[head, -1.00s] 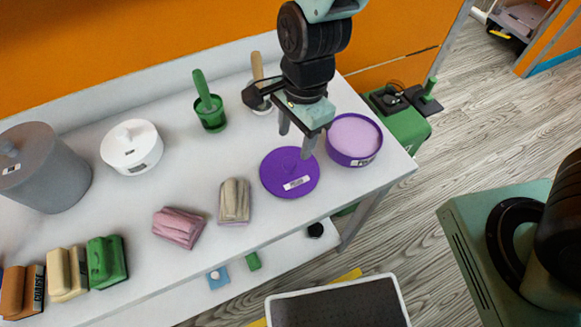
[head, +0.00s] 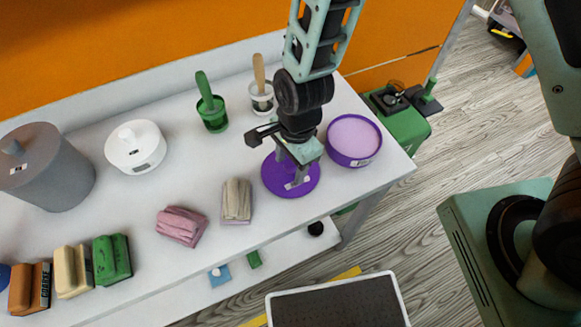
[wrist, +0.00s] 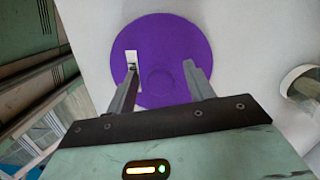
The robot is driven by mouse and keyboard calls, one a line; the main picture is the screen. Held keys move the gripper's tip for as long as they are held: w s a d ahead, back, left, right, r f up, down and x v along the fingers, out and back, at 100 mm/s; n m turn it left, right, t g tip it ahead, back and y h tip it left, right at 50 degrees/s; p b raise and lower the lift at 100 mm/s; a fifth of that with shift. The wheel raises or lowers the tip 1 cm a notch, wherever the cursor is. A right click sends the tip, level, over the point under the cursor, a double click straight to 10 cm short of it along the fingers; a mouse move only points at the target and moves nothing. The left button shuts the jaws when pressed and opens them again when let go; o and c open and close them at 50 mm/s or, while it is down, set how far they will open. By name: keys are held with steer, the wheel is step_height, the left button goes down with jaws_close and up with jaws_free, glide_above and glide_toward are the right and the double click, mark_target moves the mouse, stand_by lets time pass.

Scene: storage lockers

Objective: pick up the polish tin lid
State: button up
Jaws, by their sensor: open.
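The polish tin lid is a flat purple disc (head: 273,181) with a white label, lying on the white table. In the wrist view the lid (wrist: 165,50) shows a round raised knob (wrist: 160,79) at its middle. My gripper (head: 289,176) is over the lid, pointing down, its fingers open. In the wrist view my gripper's fingers (wrist: 160,75) stand either side of the knob, with nothing held. I cannot tell whether the fingertips touch the lid. The open purple tin (head: 353,140) with pale lilac contents stands just right of the lid.
A beige brush (head: 236,201) and a pink cloth-like block (head: 181,226) lie left of the lid. Cups with a green handle (head: 212,112) and a wooden handle (head: 261,96) stand behind. A white lidded pot (head: 135,147) and grey canister (head: 45,170) are farther left.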

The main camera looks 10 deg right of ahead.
steer(key=c, duration=1)
steer(key=shift+c, duration=0.2)
